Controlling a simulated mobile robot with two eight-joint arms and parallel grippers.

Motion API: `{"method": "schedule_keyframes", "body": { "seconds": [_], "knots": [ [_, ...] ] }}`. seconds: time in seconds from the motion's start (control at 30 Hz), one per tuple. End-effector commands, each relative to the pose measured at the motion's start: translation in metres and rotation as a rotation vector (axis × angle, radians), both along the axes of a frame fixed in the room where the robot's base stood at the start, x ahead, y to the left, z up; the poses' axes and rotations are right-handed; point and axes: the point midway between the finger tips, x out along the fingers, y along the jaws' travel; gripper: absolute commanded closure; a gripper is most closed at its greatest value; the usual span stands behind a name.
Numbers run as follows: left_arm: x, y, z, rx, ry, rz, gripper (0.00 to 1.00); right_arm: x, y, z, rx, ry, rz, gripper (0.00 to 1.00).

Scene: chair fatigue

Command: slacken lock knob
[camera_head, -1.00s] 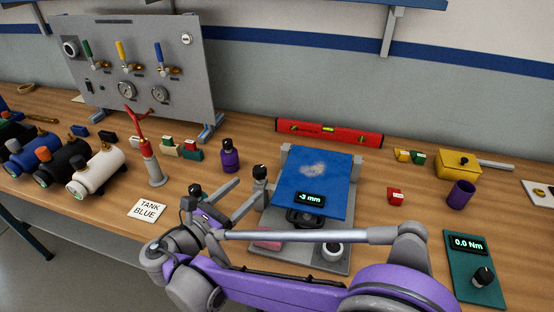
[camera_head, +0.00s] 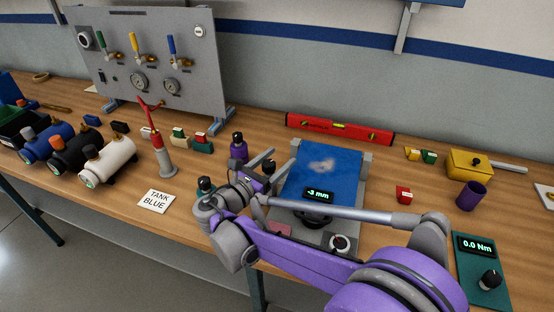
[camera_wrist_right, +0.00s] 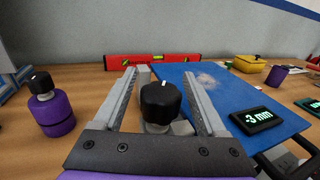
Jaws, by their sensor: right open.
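A black knob with a small white mark on top (camera_wrist_right: 160,100) stands at the left side of the blue-plated fixture, the likely lock knob. In the right wrist view it sits between the two fingers of my right gripper (camera_wrist_right: 160,76), with a visible gap on each side. In the head view the right gripper (camera_head: 272,164) is at the left edge of the blue plate (camera_head: 322,170) and partly hides the knob. The gripper is open. A display on the plate (camera_head: 318,195) reads -3 mm. My left gripper is not in view.
A purple bottle with a black top (camera_head: 239,149) stands just left of the right gripper. A red level (camera_head: 340,129) lies behind the fixture.

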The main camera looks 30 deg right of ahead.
Motion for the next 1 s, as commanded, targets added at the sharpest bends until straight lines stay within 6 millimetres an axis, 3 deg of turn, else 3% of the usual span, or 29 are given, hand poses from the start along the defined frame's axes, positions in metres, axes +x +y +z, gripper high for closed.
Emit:
{"method": "schedule_keyframes", "body": {
  "seconds": [0.2,0.6,1.0],
  "knots": [
    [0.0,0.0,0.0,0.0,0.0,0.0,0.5,0.0002,0.0,-0.0001,0.0,0.0,0.001,0.26],
    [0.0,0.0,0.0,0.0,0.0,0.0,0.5,0.0,0.0002,-0.0001,0.0,0.0,0.001,0.98],
    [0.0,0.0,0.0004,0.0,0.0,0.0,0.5,0.001,0.0008,-0.0001,0.001,0.0,0.058,1.0]
  ]
}}
